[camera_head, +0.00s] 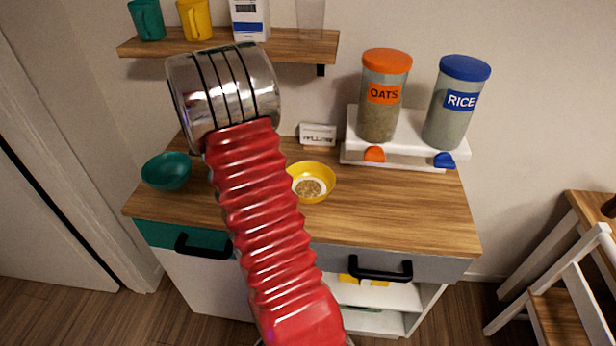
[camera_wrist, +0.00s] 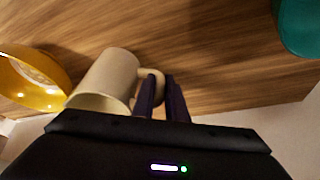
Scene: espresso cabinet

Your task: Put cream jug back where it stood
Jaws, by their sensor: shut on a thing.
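The cream jug (camera_wrist: 106,82) shows in the wrist view, left of the fingers, with its open rim towards the lower left and its handle towards the right. My gripper (camera_wrist: 163,98) has its two dark fingers closed at the jug's handle. The wooden counter (camera_wrist: 200,50) lies behind the jug; I cannot tell whether the jug touches it. In the head view my red arm and its silver end cover the middle of the picture, and the jug and fingers are hidden.
A yellow bowl (camera_head: 325,172) with grain stands right of my arm, a teal bowl (camera_head: 167,172) left of it. An oats jar (camera_head: 383,100) and rice jar (camera_head: 456,105) stand on a white dispenser at the back right. A shelf (camera_head: 160,46) hangs above. The front right counter is clear.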

